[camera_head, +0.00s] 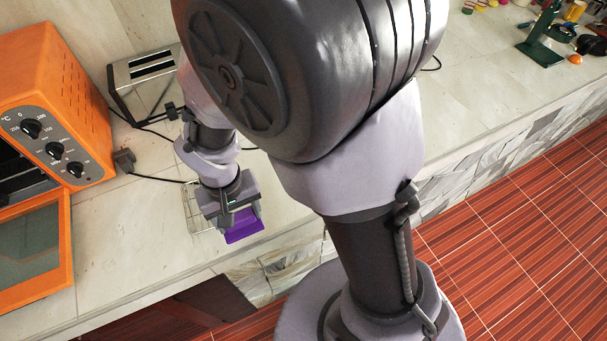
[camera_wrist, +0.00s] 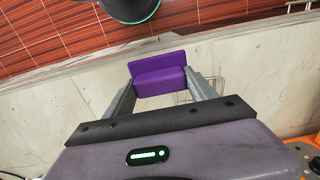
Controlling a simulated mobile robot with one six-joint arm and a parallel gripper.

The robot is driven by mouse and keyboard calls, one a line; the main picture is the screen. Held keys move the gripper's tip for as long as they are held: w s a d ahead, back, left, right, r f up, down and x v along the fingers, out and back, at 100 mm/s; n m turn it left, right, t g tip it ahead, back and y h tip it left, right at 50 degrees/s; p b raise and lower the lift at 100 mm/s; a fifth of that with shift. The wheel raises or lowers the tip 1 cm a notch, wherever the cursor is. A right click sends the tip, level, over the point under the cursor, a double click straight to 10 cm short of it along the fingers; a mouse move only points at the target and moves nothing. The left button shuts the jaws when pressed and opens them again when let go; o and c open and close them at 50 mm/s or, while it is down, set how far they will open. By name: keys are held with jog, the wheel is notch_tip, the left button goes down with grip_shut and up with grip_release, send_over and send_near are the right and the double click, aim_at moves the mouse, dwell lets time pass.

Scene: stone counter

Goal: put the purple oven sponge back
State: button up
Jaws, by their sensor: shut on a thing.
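The purple oven sponge (camera_head: 243,226) is a small purple block near the front edge of the stone counter in the head view. It also shows in the wrist view (camera_wrist: 160,80), between the two grey fingers. My gripper (camera_head: 236,214) is shut on the sponge, one finger at each side; it also shows in the wrist view (camera_wrist: 161,92). A wire rack (camera_head: 194,212) lies on the counter just left of my gripper, partly hidden by it. In the wrist view, part of the rack (camera_wrist: 213,84) shows beside and behind the right finger. I cannot tell whether the sponge touches the counter.
An orange oven (camera_head: 60,110) with its door (camera_head: 35,250) open stands at the left. A toaster (camera_head: 145,75) with a dark cord stands behind my gripper. A green stand (camera_head: 540,45) and small items are at the far right. The counter (camera_head: 120,270) is bare near its front edge.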

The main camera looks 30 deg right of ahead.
jog(key=w+d, duration=0.3)
jog(key=w+d+f+b, duration=0.1)
jog(key=w+d, duration=0.3)
jog(key=w+d+b, duration=0.1)
jog(key=w+d, duration=0.2)
jog(key=d, duration=0.1)
jog(key=shift+w+d+f, duration=0.1)
jog(key=shift+w+f, duration=0.25)
jog(key=shift+f, duration=0.05)
notch_tip(320, 180, down, 4)
jog(key=b, duration=0.2)
jog(key=shift+d+r+b, duration=0.1)
jog(key=shift+r+b, duration=0.05)
jog(key=shift+b, duration=0.2)
jog(key=shift+r, duration=0.15)
jog(key=o, duration=1.2)
